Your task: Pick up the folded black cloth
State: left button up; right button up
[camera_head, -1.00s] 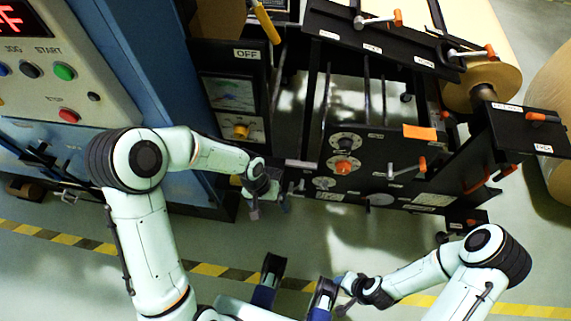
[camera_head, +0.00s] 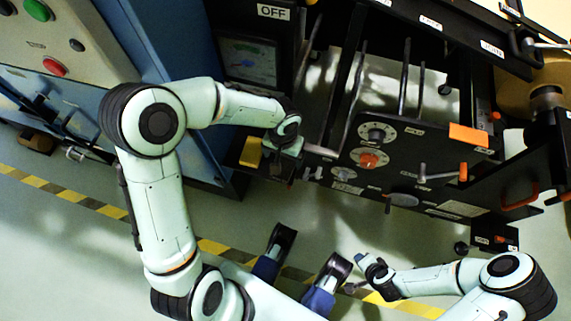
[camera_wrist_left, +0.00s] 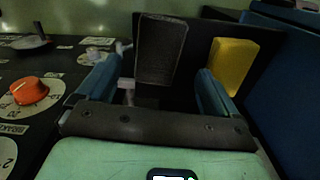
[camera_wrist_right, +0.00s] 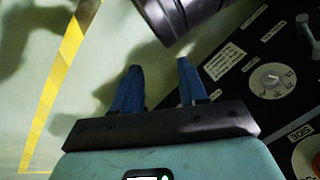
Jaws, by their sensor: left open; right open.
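A dark, textured flat slab (camera_wrist_left: 160,48) stands up just beyond and between my left fingers in the left wrist view; it looks like the folded black cloth, but I cannot be sure. In the head view I cannot pick it out from the dark machine parts near that gripper. My left gripper (camera_head: 285,165) is open at the machine's front, right of a yellow block (camera_head: 250,152). My right gripper (camera_head: 360,262) is open and empty, low over the floor; its fingers show in the right wrist view (camera_wrist_right: 158,78).
The black machine panel (camera_head: 405,150) with an orange knob (camera_head: 368,159) and levers stands right of my left gripper. The blue cabinet (camera_head: 150,40) with its button panel stands at left.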

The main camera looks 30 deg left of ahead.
aim_at(285, 164)
pick_arm(q)
jog(key=shift+f, duration=0.45)
jog(key=f+b, duration=0.1)
jog(key=f, duration=0.2)
jog(key=shift+w+d+f+b, duration=0.1)
jog(key=shift+w+f+b, duration=0.1)
jog(key=shift+f+b, duration=0.2)
jog(key=shift+f, duration=0.25)
jog(key=c, duration=1.1)
jog(key=shift+c, duration=0.2)
pick_arm(e)
jog(key=f, duration=0.2)
jog(key=d+f, duration=0.1)
jog(key=shift+s, duration=0.35)
pick_arm(q)
jog(key=shift+r, duration=0.15)
notch_tip(285, 164, up, 4)
jog(key=shift+f+p, duration=0.25)
jog(key=shift+p, duration=0.4)
notch_tip(285, 164, up, 16)
jog(key=p, duration=0.4)
jog(key=shift+r+p, duration=0.2)
jog(key=shift+p, duration=0.1)
pick_arm(e)
jog(key=s+a+r+g, duration=0.2)
jog(key=s+a+r, duration=0.2)
jog(key=r, duration=0.3)
jog(key=shift+s+r+y, duration=0.25)
jog(key=shift+s+y, duration=0.15)
jog(key=shift+s, duration=0.25)
